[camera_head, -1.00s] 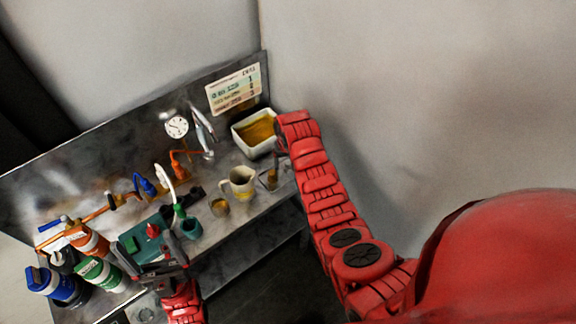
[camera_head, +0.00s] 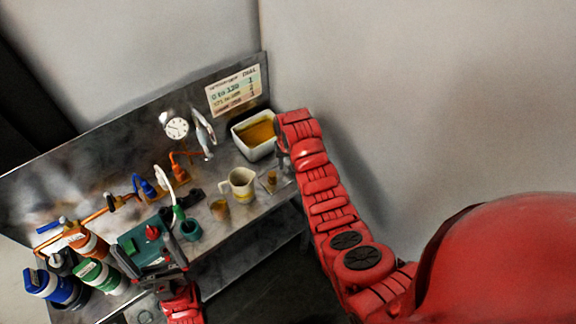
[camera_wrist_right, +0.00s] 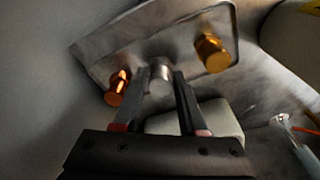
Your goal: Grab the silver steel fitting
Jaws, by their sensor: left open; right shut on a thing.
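The silver steel fitting (camera_wrist_right: 161,71) is a short grey cylinder between the fingertips of my right gripper (camera_wrist_right: 160,80) in the right wrist view. The gripper is shut on it. A copper fitting (camera_wrist_right: 117,88) is left of it and a brass fitting (camera_wrist_right: 212,53) right of it, with a grey metal tray (camera_wrist_right: 180,20) behind them. I cannot tell whether the steel fitting still touches the tray. In the head view my right arm hides most of its gripper. My left gripper (camera_head: 148,246) is open by a teal block (camera_head: 140,243) at the bench's left part.
A white tub with amber liquid (camera_head: 255,134) stands at the bench's back right. Bottles (camera_head: 100,274) crowd the left end. A gauge (camera_head: 177,128) is at the back.

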